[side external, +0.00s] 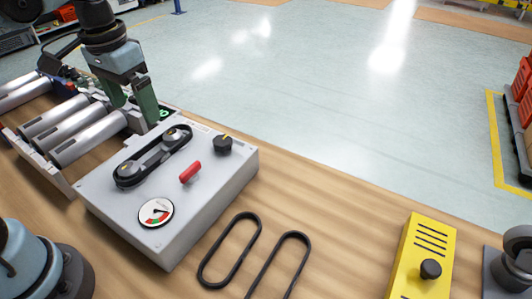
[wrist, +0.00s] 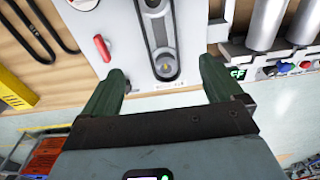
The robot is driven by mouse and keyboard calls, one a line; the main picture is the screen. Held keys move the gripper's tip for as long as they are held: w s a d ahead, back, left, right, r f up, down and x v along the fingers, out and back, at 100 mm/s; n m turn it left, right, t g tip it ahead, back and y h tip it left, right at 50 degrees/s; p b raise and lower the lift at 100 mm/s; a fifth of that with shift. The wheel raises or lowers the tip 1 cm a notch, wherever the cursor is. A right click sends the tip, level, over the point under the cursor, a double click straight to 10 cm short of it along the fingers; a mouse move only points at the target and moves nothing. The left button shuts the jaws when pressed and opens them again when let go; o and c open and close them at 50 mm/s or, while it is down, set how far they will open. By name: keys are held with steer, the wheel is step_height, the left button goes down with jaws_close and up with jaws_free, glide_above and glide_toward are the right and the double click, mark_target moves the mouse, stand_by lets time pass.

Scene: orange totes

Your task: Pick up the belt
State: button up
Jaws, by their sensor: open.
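A black belt (side external: 126,184) runs as a long loop around two pulleys on top of a grey box. It also shows in the wrist view (wrist: 147,42), just beyond the fingers. Two loose black belts lie on the wooden table in front of the box, a nearer-left one (side external: 219,241) and another (side external: 265,268) to its right, cut off by the picture's lower edge. My gripper (side external: 134,112) is open and empty, pointing down above the back left part of the box. In the wrist view my gripper (wrist: 164,72) has its fingers spread to either side of the mounted belt's near end.
The grey box (side external: 110,213) carries a red handle (side external: 190,172), a black knob (side external: 222,144) and a dial (side external: 156,212). A yellow box (side external: 420,262) is at the right.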

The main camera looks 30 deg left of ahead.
steer(key=shift+g, duration=0.4)
steer(key=shift+w+a+f, duration=0.1)
steer(key=shift+f, duration=5.55)
steer(key=c, duration=1.1)
steer(key=shift+c, duration=0.2)
steer(key=shift+r, duration=0.75)
steer(key=r, duration=0.3)
steer(key=shift+d, duration=0.2)
steer(key=s+d+r, duration=0.5)
steer(key=d+r, duration=0.1)
steer(key=d, duration=0.4)
glide_above(154, 160)
steer(key=w+d, duration=0.2)
steer(key=w, duration=0.2)
steer(key=shift+s+f, duration=0.25)
